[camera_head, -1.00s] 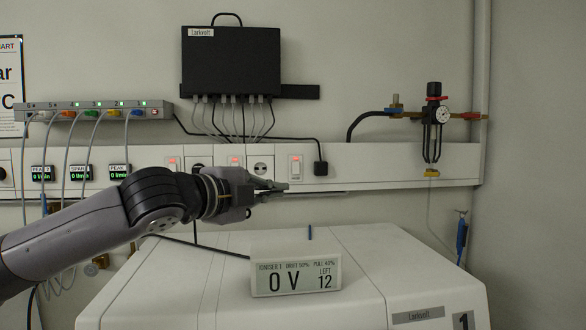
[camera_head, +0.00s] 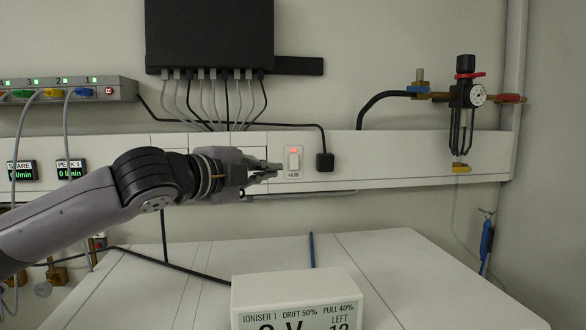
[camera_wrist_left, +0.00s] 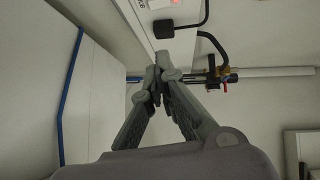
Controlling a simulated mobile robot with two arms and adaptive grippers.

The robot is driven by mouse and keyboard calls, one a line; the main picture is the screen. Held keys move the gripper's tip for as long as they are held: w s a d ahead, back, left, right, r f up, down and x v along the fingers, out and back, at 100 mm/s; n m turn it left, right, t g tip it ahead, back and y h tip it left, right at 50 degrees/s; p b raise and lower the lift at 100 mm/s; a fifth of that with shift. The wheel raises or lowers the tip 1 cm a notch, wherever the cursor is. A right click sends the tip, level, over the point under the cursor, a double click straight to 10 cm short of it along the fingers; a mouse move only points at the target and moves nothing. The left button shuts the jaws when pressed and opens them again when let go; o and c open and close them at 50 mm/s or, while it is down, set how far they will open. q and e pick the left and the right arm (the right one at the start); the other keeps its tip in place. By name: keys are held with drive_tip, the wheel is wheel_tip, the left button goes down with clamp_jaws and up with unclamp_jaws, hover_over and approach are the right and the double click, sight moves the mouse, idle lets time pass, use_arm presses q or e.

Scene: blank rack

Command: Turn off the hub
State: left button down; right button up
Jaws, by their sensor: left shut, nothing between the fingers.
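The switch labelled HUB (camera_head: 293,160) is a white rocker on the white wall rail, with a red light lit at its top. A corner of a switch plate with a red glow (camera_wrist_left: 175,3) shows at the top edge of the left wrist view. My left gripper (camera_head: 277,171) is shut and empty, its fingertips just left of the HUB switch in the head view. I cannot tell whether they touch it. The gripper also shows in the left wrist view (camera_wrist_left: 158,78), fingers together. My right gripper is not in view.
A black box (camera_head: 209,35) with several cables hangs above the rail. A black plug (camera_head: 325,162) sits right of the switch. A regulator with a gauge (camera_head: 466,95) is farther right. A white cabinet (camera_head: 390,260) with a display box (camera_head: 297,288) stands below.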

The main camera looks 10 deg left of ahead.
sight(294, 162)
use_arm(q)
drive_tip(key=w+d+f+p, duration=0.2)
drive_tip(key=w+p, duration=0.4)
drive_tip(key=w, duration=0.7)
drive_tip(key=shift+w, duration=0.2)
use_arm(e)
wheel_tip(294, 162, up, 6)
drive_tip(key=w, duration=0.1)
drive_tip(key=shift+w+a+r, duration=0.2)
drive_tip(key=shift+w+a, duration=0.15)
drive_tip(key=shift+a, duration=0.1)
use_arm(q)
drive_tip(key=shift+d, duration=0.15)
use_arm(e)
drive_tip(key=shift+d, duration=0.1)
use_arm(q)
drive_tip(key=b, duration=0.2)
drive_tip(key=m+t+b, duration=0.1)
drive_tip(key=b, duration=0.2)
drive_tip(key=shift+w+a+f+m+t, duration=0.2)
drive_tip(key=shift+w+m+t, duration=0.1)
drive_tip(key=shift+w, duration=0.05)
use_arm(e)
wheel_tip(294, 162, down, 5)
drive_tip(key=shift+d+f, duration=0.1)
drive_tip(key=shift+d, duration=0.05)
